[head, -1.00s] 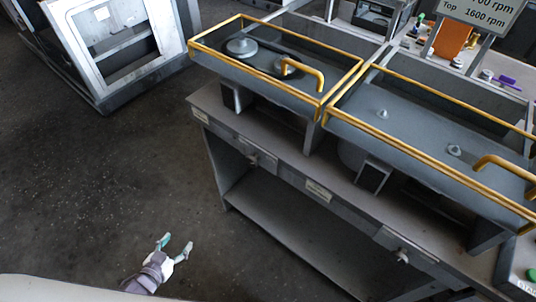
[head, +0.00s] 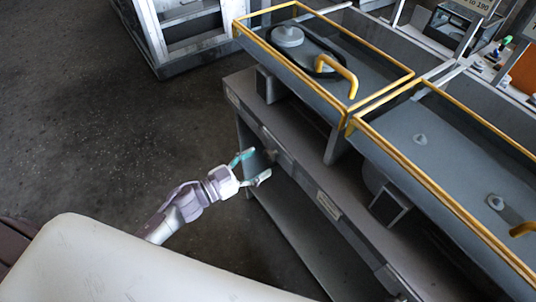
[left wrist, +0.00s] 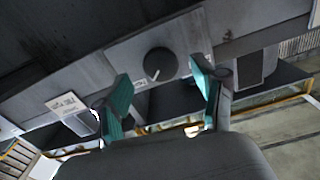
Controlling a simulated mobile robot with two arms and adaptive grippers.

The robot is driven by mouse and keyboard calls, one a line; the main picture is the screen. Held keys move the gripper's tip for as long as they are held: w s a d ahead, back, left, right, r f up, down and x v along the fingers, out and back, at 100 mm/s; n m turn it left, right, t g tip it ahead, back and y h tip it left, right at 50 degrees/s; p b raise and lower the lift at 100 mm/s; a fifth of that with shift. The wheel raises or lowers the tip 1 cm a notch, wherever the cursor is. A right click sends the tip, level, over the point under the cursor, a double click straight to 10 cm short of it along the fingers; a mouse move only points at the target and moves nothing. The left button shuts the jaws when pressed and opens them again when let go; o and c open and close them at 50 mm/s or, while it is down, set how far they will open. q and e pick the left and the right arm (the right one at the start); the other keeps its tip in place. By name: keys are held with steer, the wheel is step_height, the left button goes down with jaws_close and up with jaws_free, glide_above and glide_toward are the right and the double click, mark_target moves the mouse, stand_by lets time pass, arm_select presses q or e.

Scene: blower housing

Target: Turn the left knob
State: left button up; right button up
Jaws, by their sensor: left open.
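The left knob (left wrist: 160,64) is round and dark with a white pointer line. In the left wrist view it sits on a grey panel plate, between and beyond my fingertips. In the head view the knob (head: 273,156) is small on the front rail of the bench, just past my gripper. My left gripper (head: 253,168) is open with teal-padded fingers and faces the rail. In the left wrist view my gripper (left wrist: 163,84) has its two fingers apart either side of the knob, holding nothing. Whether they touch it is unclear. My right gripper is not in view.
The bench (head: 268,130) carries grey trays with yellow-edged frames (head: 380,100) and a yellow handle (head: 340,75). A white label (head: 328,205) is on the rail. A metal frame unit (head: 185,30) stands at back left. The floor at left is clear.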

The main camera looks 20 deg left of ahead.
mark_target(267, 158)
arm_select(q)
steer(key=x, duration=0.2)
steer(key=shift+w+d, duration=0.2)
steer(key=shift+w, duration=0.1)
steer(key=shift+w+d, duration=0.4)
steer(key=shift+w, duration=0.05)
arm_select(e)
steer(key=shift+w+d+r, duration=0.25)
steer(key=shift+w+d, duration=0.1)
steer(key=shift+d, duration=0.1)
arm_select(q)
steer(key=c, duration=1.1)
steer(key=shift+c, duration=0.2)
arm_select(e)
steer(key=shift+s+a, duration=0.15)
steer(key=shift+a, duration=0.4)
arm_select(q)
steer(key=shift+m, duration=0.3)
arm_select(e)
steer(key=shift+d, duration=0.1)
